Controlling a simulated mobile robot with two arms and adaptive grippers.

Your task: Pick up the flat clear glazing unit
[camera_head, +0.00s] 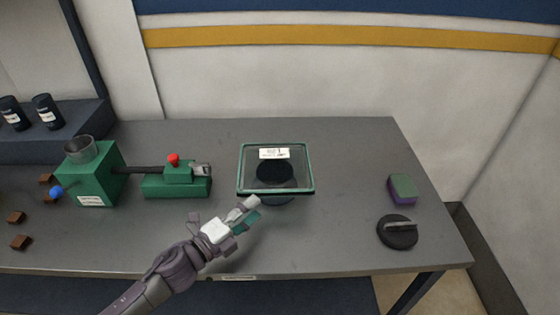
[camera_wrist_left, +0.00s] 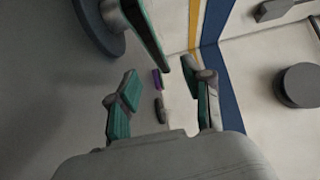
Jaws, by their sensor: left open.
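The flat clear glazing unit (camera_head: 300,180) is a square pane with a green rim and a white label. In the head view it lies on a dark round stand (camera_head: 282,199) near the middle of the table. Its edge shows at the top of the left wrist view (camera_wrist_left: 148,30), beside the round base. My left gripper (camera_head: 251,212) is open at the pane's front left edge, with its fingers apart in the left wrist view (camera_wrist_left: 165,92). Whether it touches the pane cannot be told. My right gripper is not in view.
A green machine (camera_head: 97,172) and a green clamp-like block (camera_head: 177,184) stand to the left. A green and purple sponge-like block (camera_head: 402,189) and a black disc with a handle (camera_head: 397,233) lie to the right. The table (camera_head: 345,150) is clear around the stand.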

